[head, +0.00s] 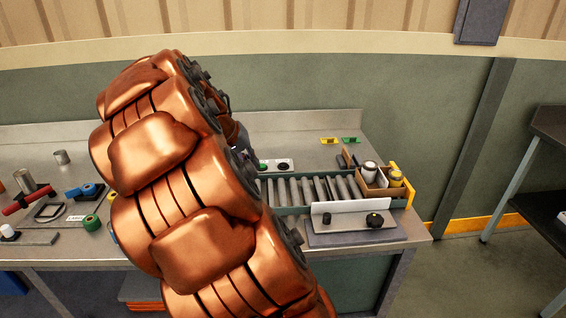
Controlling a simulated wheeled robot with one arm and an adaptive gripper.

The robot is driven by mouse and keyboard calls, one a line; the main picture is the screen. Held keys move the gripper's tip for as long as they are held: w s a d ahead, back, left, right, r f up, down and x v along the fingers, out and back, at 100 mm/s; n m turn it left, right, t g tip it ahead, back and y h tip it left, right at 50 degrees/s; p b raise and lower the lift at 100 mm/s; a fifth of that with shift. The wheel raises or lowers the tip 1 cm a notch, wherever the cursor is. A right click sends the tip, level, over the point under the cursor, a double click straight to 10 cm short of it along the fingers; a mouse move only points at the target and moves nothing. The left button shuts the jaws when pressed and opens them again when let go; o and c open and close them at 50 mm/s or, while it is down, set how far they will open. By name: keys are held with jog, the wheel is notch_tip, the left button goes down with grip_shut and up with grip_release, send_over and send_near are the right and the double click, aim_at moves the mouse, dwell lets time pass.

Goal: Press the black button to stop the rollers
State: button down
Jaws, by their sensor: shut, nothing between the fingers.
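A small control plate (290,161) lies on the bench behind the rollers, with a green button (263,166) and a black button (283,166) on it. The rollers (305,190) run left to right, and their left end is hidden by my arm. A grey panel in front of the rollers (345,239) carries a black knob (374,220) and a small dark round piece (327,218). I cannot tell from this still whether the rollers turn. My copper arm covers the middle of the view, and my gripper's fingers are hidden behind it.
A brown box (382,190) with a white-lidded jar (370,171) and a yellow jar (396,179) sits at the rollers' right end, by a yellow end stop (408,186). Tools and small parts lie on the left bench. Bench behind the rollers is mostly clear.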

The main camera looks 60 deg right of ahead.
jog(key=w+d+m+h, duration=0.1)
jog(key=w+d+h, duration=0.15)
jog(key=d, duration=0.95)
jog(key=p, duration=0.2)
send_over(282, 165)
notch_tip(282, 165, down, 3)
jog(key=shift+w+d+m, duration=0.1)
jog(key=shift+m, duration=0.2)
jog(key=shift+f, duration=0.1)
notch_tip(282, 165, down, 8)
jog(key=shift+r+b, duration=0.1)
jog(key=shift+b, duration=0.65)
jog(key=shift+f+b, duration=0.45)
jog(key=shift+f+b, duration=0.85)
jog(key=shift+b, duration=0.5)
dwell(0.4)
jog(key=shift+r, duration=0.9)
